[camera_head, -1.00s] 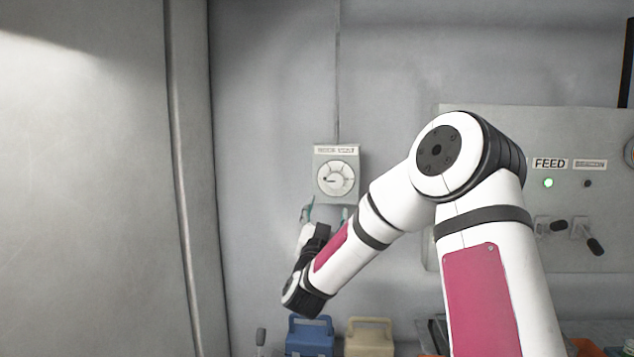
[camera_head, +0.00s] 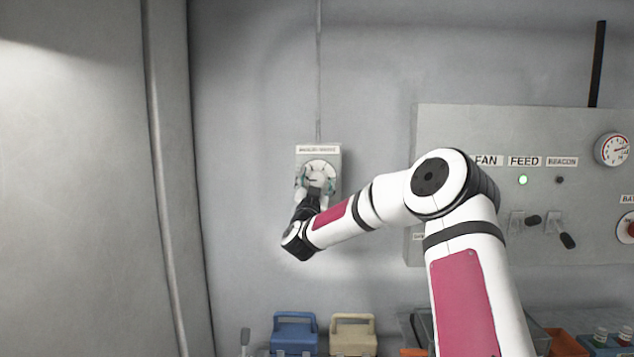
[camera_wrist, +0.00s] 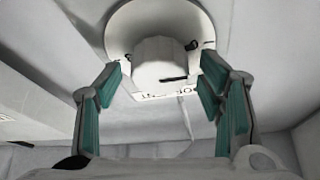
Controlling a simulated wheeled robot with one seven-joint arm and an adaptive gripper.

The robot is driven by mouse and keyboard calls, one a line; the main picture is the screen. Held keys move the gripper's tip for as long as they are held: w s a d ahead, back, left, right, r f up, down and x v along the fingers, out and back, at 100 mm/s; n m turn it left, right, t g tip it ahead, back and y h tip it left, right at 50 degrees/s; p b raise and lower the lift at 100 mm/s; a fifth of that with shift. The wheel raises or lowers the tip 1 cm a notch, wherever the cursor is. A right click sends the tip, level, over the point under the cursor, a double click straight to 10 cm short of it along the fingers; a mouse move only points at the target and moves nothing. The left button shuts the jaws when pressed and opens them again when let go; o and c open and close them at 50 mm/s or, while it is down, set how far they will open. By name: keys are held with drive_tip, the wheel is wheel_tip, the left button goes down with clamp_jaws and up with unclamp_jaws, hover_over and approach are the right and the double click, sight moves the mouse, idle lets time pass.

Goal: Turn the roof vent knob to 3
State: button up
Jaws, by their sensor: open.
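The roof vent knob is a white round knob on a dial plate (camera_head: 320,168), fixed to a grey box on the back wall under a small label (camera_head: 318,149) too blurred to read surely. In the wrist view the knob (camera_wrist: 158,65) stands out from its round dial, with a dark pointer line on its face. My gripper (camera_head: 316,180) is at the dial. In the wrist view my gripper (camera_wrist: 165,85) is open, its green-padded fingers on either side of the knob with gaps between. The dial numbers are mostly hidden or unreadable.
A switch panel (camera_head: 450,130) with FAN, FEED and BEACON labels, levers and a gauge (camera_head: 612,150) is to the right. A blue box (camera_head: 295,330) and a beige box (camera_head: 352,332) stand below. The wall left of the dial is clear.

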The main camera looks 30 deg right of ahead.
drive_tip(key=c, duration=1.1)
drive_tip(key=shift+c, duration=0.2)
